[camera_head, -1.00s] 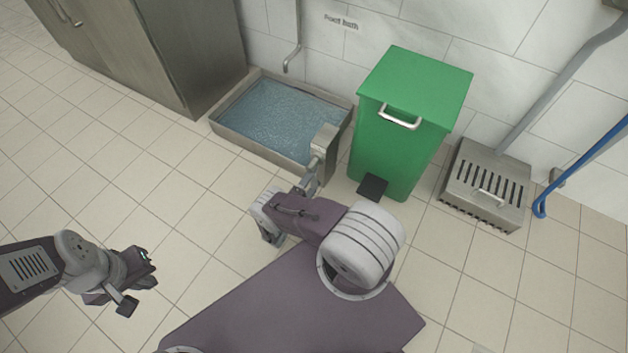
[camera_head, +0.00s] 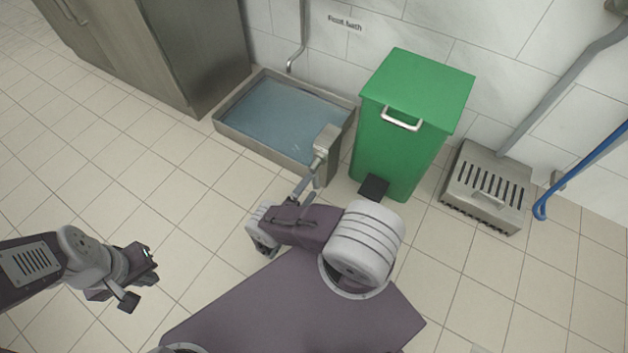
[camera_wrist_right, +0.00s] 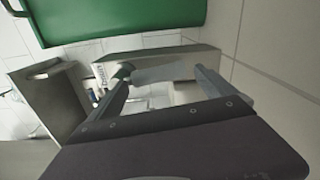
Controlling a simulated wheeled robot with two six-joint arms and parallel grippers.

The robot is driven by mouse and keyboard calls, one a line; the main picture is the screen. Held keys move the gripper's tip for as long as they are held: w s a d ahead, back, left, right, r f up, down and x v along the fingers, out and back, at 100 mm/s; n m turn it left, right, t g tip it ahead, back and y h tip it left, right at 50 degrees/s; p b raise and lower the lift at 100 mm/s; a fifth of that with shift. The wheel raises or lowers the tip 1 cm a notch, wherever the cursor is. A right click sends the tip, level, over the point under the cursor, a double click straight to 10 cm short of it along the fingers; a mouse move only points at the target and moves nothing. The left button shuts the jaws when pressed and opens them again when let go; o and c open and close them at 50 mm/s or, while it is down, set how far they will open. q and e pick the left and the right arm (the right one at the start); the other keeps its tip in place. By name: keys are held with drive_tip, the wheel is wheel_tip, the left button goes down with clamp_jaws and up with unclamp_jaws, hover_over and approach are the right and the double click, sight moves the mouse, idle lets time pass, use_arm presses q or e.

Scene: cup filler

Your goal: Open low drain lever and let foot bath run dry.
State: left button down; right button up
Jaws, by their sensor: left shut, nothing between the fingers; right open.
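The foot bath (camera_head: 233,137) is a low steel basin against the wall, with bluish water in it. A steel drain box (camera_head: 328,137) sits at its near right corner, with the low drain lever (camera_head: 318,162) at its front. In the right wrist view, a pale grey bar (camera_wrist_right: 165,73) that looks like the lever lies between or just beyond the fingertips. My right gripper (camera_head: 312,177) is open close to the lever; contact is unclear. My left gripper (camera_head: 143,278) is shut and empty, over bare floor at the left.
A green pedal bin (camera_head: 410,130) stands close to the right of the bath, its black pedal (camera_head: 374,187) near my right gripper. A slotted steel box (camera_head: 487,188) and a blue hose or pole (camera_head: 580,170) are further right. A steel cabinet (camera_head: 165,50) stands left. The left floor is clear.

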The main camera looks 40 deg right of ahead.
drive_tip(key=v, duration=0.4)
drive_tip(key=shift+s+a, duration=0.1)
drive_tip(key=shift+a, duration=0.15)
